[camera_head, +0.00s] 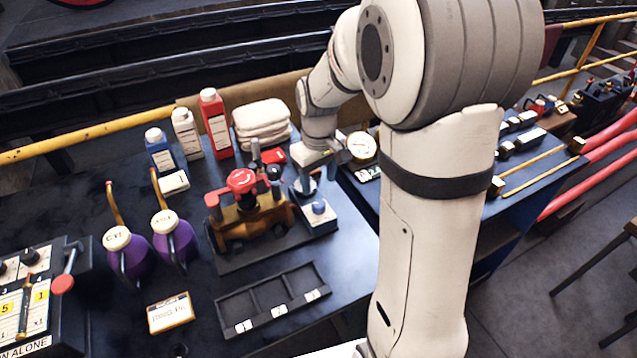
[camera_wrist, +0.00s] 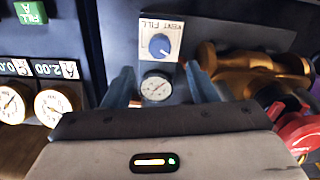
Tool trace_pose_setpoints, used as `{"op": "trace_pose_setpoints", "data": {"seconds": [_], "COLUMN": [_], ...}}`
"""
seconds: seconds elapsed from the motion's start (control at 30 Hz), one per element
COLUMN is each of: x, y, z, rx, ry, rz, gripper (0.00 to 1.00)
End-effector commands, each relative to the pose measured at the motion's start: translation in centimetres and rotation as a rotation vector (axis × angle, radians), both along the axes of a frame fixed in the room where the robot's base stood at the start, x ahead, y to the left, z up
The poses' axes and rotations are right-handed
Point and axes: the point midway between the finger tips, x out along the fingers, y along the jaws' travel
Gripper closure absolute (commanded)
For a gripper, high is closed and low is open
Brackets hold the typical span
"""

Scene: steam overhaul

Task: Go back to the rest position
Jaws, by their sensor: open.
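My gripper (camera_head: 305,184) is low over the bench, just behind a small box with a blue knob (camera_head: 319,208). In the wrist view my gripper (camera_wrist: 160,82) is open, with one blue-grey finger on each side of a small round gauge (camera_wrist: 156,88). The gauge has a white dial and stands in front of the knob box, marked FILL and VENT (camera_wrist: 160,45). I cannot tell whether the fingers touch the gauge. My arm is bent forward and down from the column, and it hides part of the bench in the head view.
A brass valve body with a red handwheel (camera_head: 241,181) stands close left of my gripper. A yellow-rimmed gauge (camera_head: 361,146) is close on the right. Bottles, folded towels (camera_head: 262,124), purple oil cans (camera_head: 174,240) and an empty-looking sectioned tray (camera_head: 272,300) are on the bench.

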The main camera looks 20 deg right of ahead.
Motion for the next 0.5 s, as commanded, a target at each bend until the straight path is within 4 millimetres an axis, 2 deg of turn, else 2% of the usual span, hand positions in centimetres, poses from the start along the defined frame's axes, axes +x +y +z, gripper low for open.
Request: {"op": "trace_pose_setpoints", "data": {"seconds": [0.4,0.5], "x": [0.0,-1.1], "y": [0.0,0.0], "z": [0.0,1.2], "rx": [0.000,0.000], "ry": [0.000,-0.019], "rz": [0.000,-0.021], "gripper": [0.48,0.48]}}
